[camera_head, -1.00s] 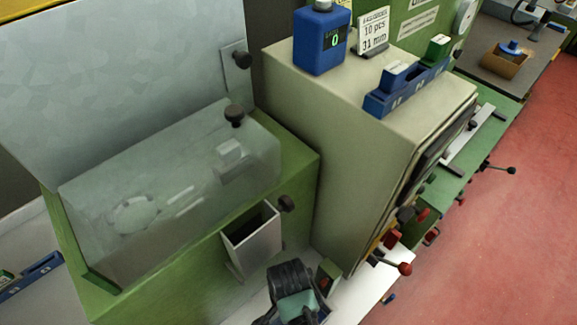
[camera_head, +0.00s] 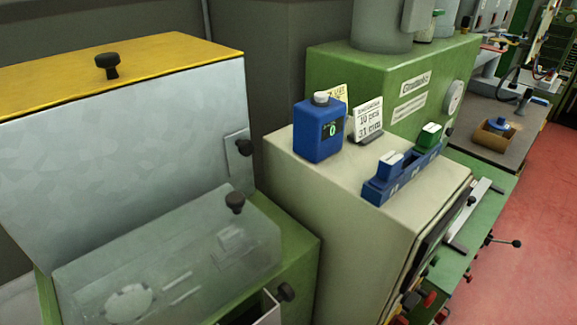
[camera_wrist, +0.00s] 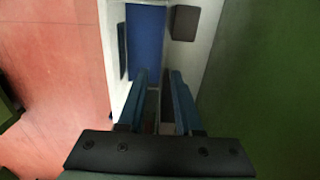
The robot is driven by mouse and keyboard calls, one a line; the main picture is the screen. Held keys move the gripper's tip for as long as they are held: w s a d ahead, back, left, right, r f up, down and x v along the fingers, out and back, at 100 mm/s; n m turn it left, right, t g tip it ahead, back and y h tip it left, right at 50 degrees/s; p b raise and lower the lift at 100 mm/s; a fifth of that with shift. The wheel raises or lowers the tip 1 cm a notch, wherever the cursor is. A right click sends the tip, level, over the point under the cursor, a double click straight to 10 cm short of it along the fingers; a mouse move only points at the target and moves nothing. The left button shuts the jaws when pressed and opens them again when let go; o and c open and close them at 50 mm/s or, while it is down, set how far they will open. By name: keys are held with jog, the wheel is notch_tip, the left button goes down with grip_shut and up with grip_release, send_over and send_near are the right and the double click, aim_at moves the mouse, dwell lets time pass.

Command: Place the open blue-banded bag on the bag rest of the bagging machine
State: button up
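In the wrist view my gripper (camera_wrist: 160,78) has its two fingers apart, with a gap between them and nothing clearly held. A flat blue thing (camera_wrist: 146,42) lies beyond the fingertips on a white surface (camera_wrist: 212,35); I cannot tell whether it is the blue-banded bag. In the head view a green machine with a clear cover (camera_head: 160,265) stands at the left. An open metal chute (camera_head: 262,312) on its front is cut off by the lower edge. My gripper, a bag and a bag rest do not show in the head view.
A beige cabinet (camera_head: 345,235) stands right of the covered machine. It carries a blue bottle (camera_head: 318,133), a small sign (camera_head: 367,122) and a blue rack (camera_head: 405,175). Levers stick out along its right side. Red floor (camera_head: 525,225) is clear at the right.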

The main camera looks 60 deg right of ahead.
notch_tip(320, 180, up, 11)
jog(key=shift+f+p, duration=0.15)
jog(key=shift+p, duration=0.15)
dwell(0.5)
